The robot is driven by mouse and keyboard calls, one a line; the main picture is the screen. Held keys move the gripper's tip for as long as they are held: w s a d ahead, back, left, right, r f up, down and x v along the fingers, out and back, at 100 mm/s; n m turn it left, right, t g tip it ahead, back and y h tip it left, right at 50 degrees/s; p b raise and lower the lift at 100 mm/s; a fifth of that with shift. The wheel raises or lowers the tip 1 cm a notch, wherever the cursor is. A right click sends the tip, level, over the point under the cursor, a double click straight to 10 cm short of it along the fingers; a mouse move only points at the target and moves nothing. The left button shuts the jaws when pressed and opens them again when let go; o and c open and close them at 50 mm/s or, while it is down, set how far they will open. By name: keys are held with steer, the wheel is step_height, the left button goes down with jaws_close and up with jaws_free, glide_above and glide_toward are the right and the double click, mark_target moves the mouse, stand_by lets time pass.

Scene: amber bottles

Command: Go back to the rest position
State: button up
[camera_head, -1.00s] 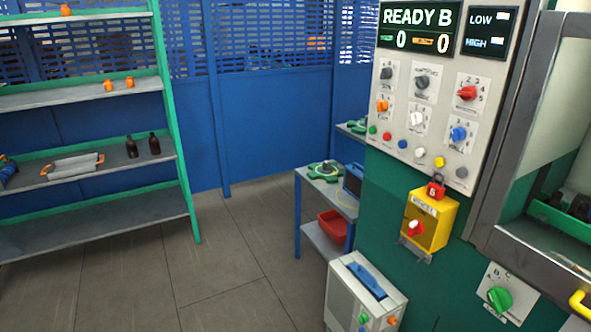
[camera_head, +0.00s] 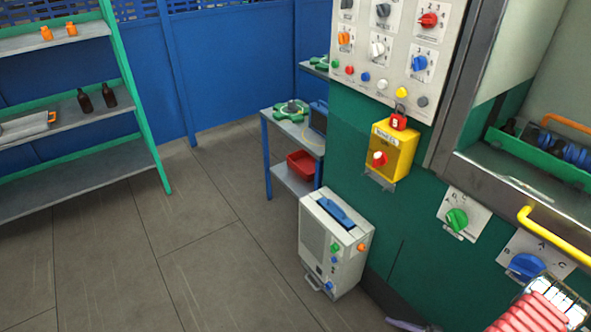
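My gripper's fingers do not show in the head view. A ribbed pink-red part with a metallic collar, which may belong to my arm, is cut off at the bottom right corner. Two dark amber bottles stand upright side by side on the middle shelf at left, the left one (camera_head: 84,101) and the right one (camera_head: 109,95). Dark shapes that may be bottles sit in a green tray (camera_head: 525,154) inside the machine at right.
The green machine (camera_head: 350,130) with its knob panel fills the right side. A grey-white box (camera_head: 335,245) stands on the floor before it. A blue side table (camera_head: 300,140) holds a red bin (camera_head: 304,165). The floor (camera_head: 180,265) at left and centre is open.

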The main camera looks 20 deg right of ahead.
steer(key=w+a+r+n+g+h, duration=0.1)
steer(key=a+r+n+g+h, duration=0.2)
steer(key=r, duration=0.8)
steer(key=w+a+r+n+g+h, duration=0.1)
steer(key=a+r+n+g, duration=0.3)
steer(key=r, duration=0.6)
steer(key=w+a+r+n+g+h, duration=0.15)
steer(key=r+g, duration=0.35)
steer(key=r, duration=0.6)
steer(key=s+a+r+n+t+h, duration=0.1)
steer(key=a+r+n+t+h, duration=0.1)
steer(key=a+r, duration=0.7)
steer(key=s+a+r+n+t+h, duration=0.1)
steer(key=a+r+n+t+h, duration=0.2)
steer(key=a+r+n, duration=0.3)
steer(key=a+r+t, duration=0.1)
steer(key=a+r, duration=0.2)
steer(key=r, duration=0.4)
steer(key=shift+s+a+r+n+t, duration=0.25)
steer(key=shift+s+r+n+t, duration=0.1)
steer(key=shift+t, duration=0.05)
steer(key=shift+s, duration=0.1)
